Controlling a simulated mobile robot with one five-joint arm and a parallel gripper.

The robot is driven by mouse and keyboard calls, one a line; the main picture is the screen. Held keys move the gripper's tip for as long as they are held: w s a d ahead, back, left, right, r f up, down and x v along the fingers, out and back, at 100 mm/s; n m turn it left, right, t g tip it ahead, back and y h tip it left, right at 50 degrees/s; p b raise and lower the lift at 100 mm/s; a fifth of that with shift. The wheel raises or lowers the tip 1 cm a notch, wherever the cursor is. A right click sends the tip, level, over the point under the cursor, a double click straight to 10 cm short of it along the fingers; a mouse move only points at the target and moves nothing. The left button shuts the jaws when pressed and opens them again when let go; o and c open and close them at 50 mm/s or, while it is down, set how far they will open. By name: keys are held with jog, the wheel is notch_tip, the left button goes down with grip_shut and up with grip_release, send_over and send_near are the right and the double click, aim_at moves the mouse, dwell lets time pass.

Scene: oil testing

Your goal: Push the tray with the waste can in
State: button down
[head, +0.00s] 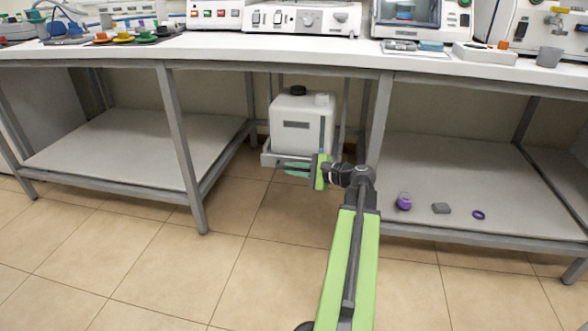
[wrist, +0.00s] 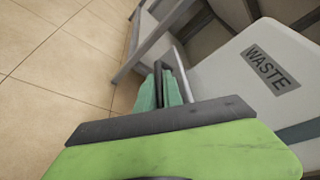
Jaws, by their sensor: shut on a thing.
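The white waste can (head: 290,138) has a black cap and stands upright on the pale tray (head: 268,159), in the gap between the two lower shelves. In the wrist view its "WASTE" label shows on the can (wrist: 225,78), at the right. My gripper (head: 297,169) is at the front of the tray, low down before the can. In the wrist view the green fingers of my gripper (wrist: 164,88) are closed around a thin grey part at the tray's front edge. The fingers hide most of that part. The can's base is partly hidden by my gripper.
Table legs (head: 182,150) stand to either side of the tray. The left lower shelf (head: 130,145) is bare. The right lower shelf (head: 480,180) carries a purple object (head: 404,201), a grey block (head: 441,208) and a purple ring (head: 478,215). The tiled floor in front is clear.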

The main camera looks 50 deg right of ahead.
aim_at(294, 154)
jog(key=shift+d, duration=0.15)
jog(key=w+d, duration=0.1)
jog(key=d, duration=0.1)
jog(key=w+d, duration=0.3)
jog(key=d, duration=0.2)
jog(key=shift+w, duration=0.2)
jog(key=shift+r, duration=0.1)
jog(key=c, duration=1.8)
grip_release()
jog(key=shift+o, duration=0.2)
jog(key=p+v, duration=0.3)
jog(key=v, duration=1.4)
jog(key=shift+s+a+p, duration=0.2)
jog(key=shift+s+p, duration=0.05)
jog(key=shift+p, duration=0.15)
